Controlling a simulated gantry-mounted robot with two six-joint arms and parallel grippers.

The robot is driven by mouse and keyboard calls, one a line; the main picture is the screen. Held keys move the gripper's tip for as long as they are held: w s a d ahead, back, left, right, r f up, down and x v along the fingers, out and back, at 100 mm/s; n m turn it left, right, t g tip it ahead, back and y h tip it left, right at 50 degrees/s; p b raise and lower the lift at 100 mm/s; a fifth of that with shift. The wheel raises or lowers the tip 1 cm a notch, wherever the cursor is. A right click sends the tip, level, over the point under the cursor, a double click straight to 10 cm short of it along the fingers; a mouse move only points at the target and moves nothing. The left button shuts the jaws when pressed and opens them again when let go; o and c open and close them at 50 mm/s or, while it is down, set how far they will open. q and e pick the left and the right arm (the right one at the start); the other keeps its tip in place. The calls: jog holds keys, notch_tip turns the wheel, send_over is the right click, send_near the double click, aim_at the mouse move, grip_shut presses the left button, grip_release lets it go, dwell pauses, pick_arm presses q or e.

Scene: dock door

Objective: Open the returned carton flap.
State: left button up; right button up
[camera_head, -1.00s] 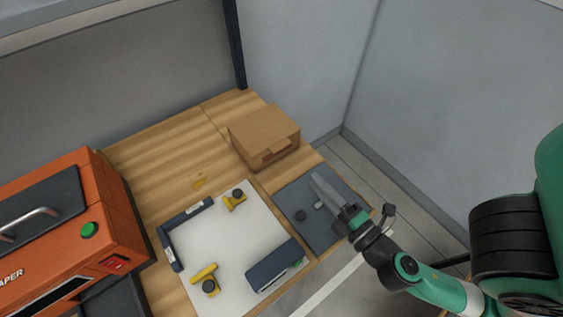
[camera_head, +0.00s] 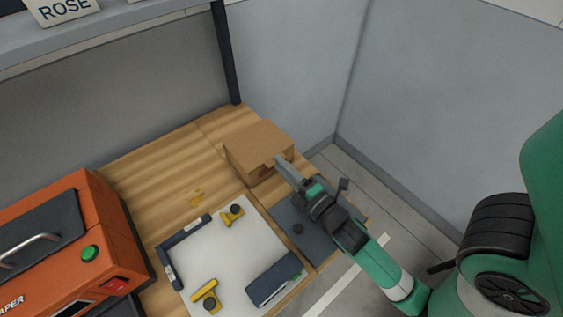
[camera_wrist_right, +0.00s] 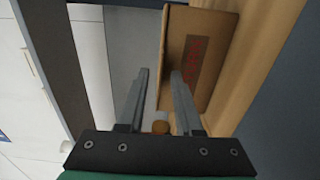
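The brown carton (camera_head: 260,142) stands at the far right corner of the wooden bench, and its top looks closed. A small flap edge shows low on its front side, partly hidden by my right gripper (camera_head: 280,162). In the right wrist view the carton (camera_wrist_right: 205,45) shows a side with a red marking. My left gripper is not in view.
A dark grey mat (camera_head: 310,235) lies under my right arm. A white board (camera_head: 225,262) holds yellow-and-black clamps and a dark block. An orange machine (camera_head: 90,215) stands at left. A grey wall and dark post (camera_head: 226,55) stand behind the carton.

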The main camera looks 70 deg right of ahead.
jog(key=shift+w+d, duration=0.2)
jog(key=shift+w, duration=0.1)
grip_shut()
dwell(1.3)
